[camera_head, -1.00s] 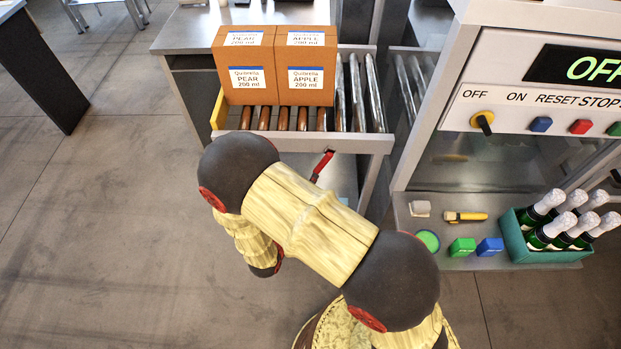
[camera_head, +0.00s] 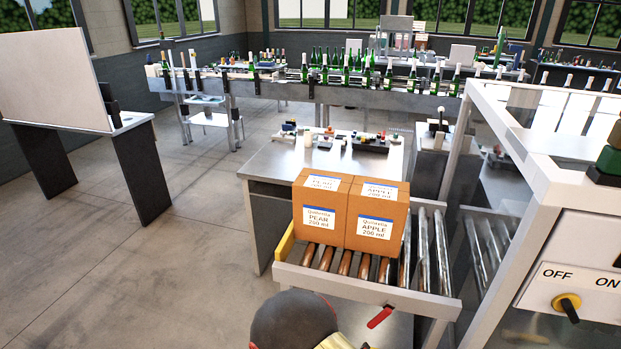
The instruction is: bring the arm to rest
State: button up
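Only a part of my arm shows, a dark rounded joint and a pale yellow link at the bottom middle of the head view. My gripper is outside the frame, so its fingers and anything in them are hidden. In front of the arm, two orange-brown cartons stand side by side on a roller conveyor (camera_head: 432,303). The left carton (camera_head: 318,205) is labelled PEAR 200 ml and the right carton (camera_head: 377,213) APPLE 200 ml.
A red handle (camera_head: 380,317) sticks out below the conveyor's near edge. A white-framed machine with a yellow-black knob (camera_head: 567,305) stands at right. A steel table (camera_head: 268,165) stands behind the cartons. A bottle line (camera_head: 400,98) runs across the back. The floor at left is open.

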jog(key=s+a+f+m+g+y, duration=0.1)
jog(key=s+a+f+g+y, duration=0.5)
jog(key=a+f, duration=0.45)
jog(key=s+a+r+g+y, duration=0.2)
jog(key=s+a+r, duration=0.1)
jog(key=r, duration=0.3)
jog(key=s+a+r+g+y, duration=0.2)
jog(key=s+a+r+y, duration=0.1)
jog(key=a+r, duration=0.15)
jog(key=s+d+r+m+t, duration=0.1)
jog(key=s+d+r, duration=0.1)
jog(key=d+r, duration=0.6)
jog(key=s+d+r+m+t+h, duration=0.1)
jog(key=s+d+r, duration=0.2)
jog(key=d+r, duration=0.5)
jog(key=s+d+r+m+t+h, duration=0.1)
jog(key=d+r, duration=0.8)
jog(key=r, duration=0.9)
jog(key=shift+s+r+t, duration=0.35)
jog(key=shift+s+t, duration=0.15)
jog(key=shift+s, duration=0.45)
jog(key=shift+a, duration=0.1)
